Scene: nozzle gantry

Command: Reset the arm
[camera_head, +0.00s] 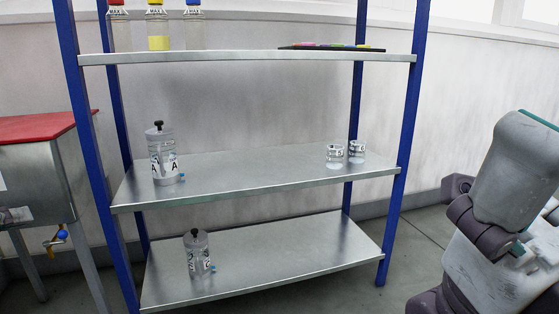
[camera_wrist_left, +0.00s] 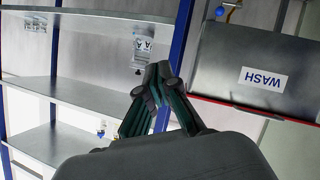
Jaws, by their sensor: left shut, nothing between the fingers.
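My left gripper (camera_wrist_left: 158,72) shows in the left wrist view, with its dark fingertips together and nothing between them. It points toward the shelf rack and is apart from everything in view. The wrist picture is upside down, as the WASH label (camera_wrist_left: 263,77) reads inverted. In the head view I see neither gripper. A grey and white arm part with teal edges (camera_head: 511,170) stands at the right edge of the head view; its gripper does not show.
A blue-post rack with metal shelves (camera_head: 250,178) holds container A (camera_head: 162,155), another dispenser (camera_head: 197,255), two small glass cups (camera_head: 345,153), several capped bottles (camera_head: 157,28) and a flat coloured tray (camera_head: 330,47). A red-topped metal tank (camera_head: 35,165) with a tap stands left.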

